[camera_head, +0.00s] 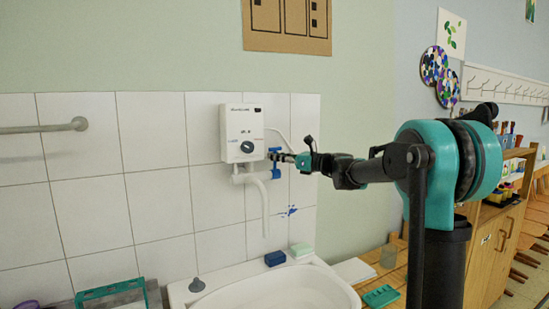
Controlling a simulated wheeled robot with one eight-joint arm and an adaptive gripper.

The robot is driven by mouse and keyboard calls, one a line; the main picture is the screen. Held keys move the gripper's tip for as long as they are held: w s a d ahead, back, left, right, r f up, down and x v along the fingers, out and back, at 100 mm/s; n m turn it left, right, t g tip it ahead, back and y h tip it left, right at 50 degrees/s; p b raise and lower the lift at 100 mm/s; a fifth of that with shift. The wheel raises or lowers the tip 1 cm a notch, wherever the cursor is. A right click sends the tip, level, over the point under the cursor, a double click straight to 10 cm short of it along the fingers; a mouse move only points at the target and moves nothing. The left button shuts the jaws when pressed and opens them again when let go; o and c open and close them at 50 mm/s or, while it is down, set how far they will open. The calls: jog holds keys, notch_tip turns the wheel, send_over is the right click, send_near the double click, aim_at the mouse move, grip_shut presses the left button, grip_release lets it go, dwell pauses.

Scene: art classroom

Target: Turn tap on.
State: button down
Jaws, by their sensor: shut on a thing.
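A white water heater box (241,132) with a dark round knob is mounted on the tiled wall. Below it is white pipework with a white spout (265,205) hanging down over the basin. A small blue tap handle (276,173) is at the right end of the pipework, beside the box's lower right corner. My gripper (275,157) reaches in from the right, and its fingertips are shut at the blue handle. The fingers are small in this view and partly cover the handle. No water shows below the spout.
A white basin (300,290) stands below, with a blue sponge (275,258) and a pale green one (301,250) on its back rim. A grey towel rail (45,127) is at left. A wooden counter (390,265) is at right, behind my arm.

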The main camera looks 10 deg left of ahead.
jog(key=s+n+y, duration=0.1)
jog(key=d+n+y, duration=0.1)
jog(key=shift+s+d+f+t+y, duration=0.1)
jog(key=shift+s+f+t+y, duration=0.1)
jog(key=shift+s+t+y, duration=0.2)
jog(key=c, duration=1.6)
grip_release()
jog(key=shift+d, duration=0.1)
jog(key=v, duration=1.1)
jog(key=shift+s+d+f, duration=0.1)
jog(key=shift+d+f, duration=0.05)
jog(key=shift+d, duration=0.2)
